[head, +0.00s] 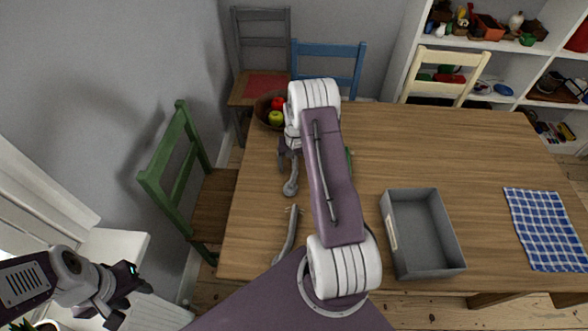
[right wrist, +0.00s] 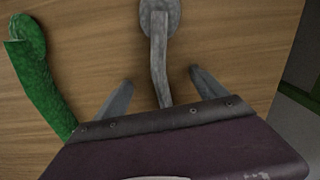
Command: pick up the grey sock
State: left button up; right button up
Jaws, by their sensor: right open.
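The grey sock (right wrist: 160,62) lies on the wooden table, a narrow length with a wider rounded end. In the right wrist view it runs between the two spread fingers of my right gripper (right wrist: 158,82). The gripper is open; I cannot tell whether a finger touches the sock.
A green knobbly thing (right wrist: 38,85) lies beside the sock. A grey open box (head: 440,235) and a blue checked cloth (head: 543,225) are to the right; a fruit bowl (head: 263,112) is behind. Chairs surround the table.

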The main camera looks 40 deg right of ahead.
aim_at(297, 165)
jog(key=c, duration=1.4)
jog(key=shift+r, duration=0.2)
jog(key=shift+r, duration=0.3)
jog(key=r, duration=0.2)
jog(key=d+r, duration=0.1)
jog(key=shift+w+r, duration=0.1)
jog(key=shift+r, duration=0.25)
jog(key=d+r, duration=0.2)
jog(key=d, duration=0.1)
jog(key=w+d+r, duration=0.1)
jog(key=d+r, duration=0.1)
jog(key=d, duration=0.2)
jog(key=d+r, duration=0.2)
jog(key=d, duration=0.1)
jog(key=shift+w+d+r, duration=0.2)
jog(key=shift+w+d, duration=0.05)
jog(key=shift+w, duration=0.15)
